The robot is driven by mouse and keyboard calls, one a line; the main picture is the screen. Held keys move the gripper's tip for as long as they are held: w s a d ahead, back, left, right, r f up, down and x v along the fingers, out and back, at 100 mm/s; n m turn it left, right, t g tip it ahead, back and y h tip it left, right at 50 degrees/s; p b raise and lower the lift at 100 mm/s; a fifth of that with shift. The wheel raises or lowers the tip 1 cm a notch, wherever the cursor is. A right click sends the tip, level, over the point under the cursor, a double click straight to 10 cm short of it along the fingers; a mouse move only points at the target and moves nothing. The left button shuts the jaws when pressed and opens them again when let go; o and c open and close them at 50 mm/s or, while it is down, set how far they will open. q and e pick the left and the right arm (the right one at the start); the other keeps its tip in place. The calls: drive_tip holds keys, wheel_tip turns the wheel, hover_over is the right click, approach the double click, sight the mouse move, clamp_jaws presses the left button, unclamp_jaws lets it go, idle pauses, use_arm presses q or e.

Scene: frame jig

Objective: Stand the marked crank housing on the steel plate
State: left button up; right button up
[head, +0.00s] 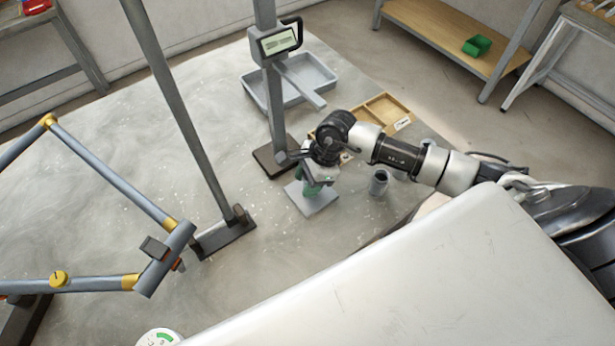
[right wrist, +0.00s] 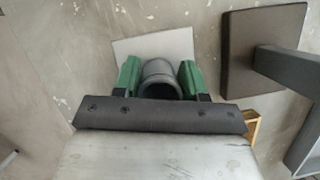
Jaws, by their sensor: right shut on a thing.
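My right gripper (head: 315,187) reaches in from the right over the steel plate (head: 318,205), a small light-grey square on the table. In the right wrist view its green fingers (right wrist: 160,82) are shut on a dark grey, hollow round housing (right wrist: 160,72). The plate also shows there, just beyond the housing (right wrist: 168,44). In the head view the gripper mostly hides the held housing. I cannot tell whether it touches the plate, and no mark on it can be made out. Another grey cylinder (head: 378,184) stands on the table to the right. My left gripper is not in view.
A post on a dark base (head: 270,160) carries a display (head: 279,41) close left of the plate. Behind are a grey tray (head: 315,75) and a wooden divided box (head: 385,108). A blue-grey bike frame (head: 110,180) and another post base (head: 222,236) occupy the left.

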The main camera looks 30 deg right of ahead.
drive_tip(key=shift+f, duration=0.1)
drive_tip(key=o, duration=1)
drive_tip(key=shift+r, duration=0.25)
drive_tip(key=shift+d+r, duration=0.25)
drive_tip(key=b+v, duration=0.2)
drive_tip(key=v, duration=0.9)
drive_tip(key=shift+a+r+b, duration=0.1)
drive_tip(key=shift+r+b, duration=0.05)
drive_tip(key=shift+b, duration=0.15)
